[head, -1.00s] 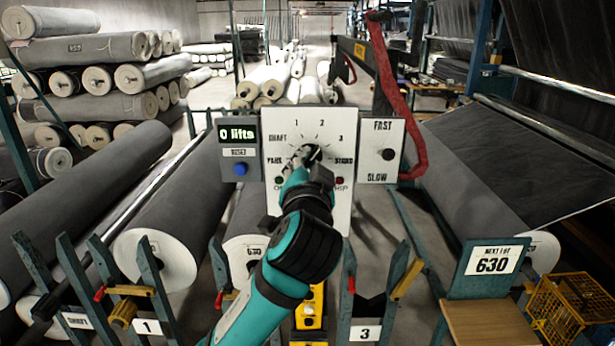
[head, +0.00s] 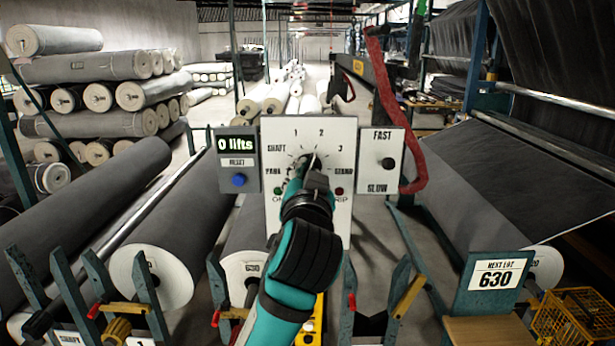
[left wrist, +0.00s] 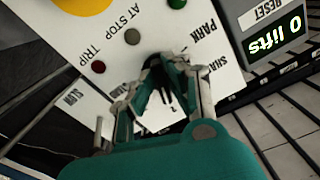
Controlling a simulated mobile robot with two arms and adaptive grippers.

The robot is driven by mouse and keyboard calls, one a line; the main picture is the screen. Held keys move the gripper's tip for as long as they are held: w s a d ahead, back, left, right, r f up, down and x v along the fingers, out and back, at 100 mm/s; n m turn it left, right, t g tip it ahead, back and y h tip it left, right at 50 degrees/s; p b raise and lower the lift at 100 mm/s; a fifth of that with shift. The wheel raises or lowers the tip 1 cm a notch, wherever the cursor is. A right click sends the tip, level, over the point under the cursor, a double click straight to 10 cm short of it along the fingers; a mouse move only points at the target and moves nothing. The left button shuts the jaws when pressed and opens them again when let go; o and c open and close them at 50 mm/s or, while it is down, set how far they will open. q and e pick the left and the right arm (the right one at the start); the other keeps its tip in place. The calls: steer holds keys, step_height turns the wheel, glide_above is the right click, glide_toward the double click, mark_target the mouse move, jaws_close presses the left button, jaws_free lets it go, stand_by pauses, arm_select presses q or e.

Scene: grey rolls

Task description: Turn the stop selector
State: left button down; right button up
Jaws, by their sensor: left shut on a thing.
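The stop selector is a dark knob (head: 317,159) at the middle of a white dial plate (head: 338,130) marked SHAFT, PARK, 1, 2, 3 and STAND. My left gripper (head: 305,165) is at the knob, its fingers shut on it and hiding most of it. In the left wrist view the gripper (left wrist: 163,92) has its fingers around the dark knob, against the plate (left wrist: 120,45). Which mark the knob points to I cannot tell. My right gripper is not in view.
A counter box (head: 238,160) reading "0 lifts", with a blue reset button, is left of the plate. Large grey rolls (head: 170,225) lie left. A NEXT LOT 630 board (head: 496,274) stands lower right.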

mark_target(308, 120)
arm_select(q)
steer(key=c, duration=1.4)
jaws_free()
steer(key=shift+o, duration=0.2)
steer(key=shift+r, duration=5)
steer(key=shift+f, duration=0.1)
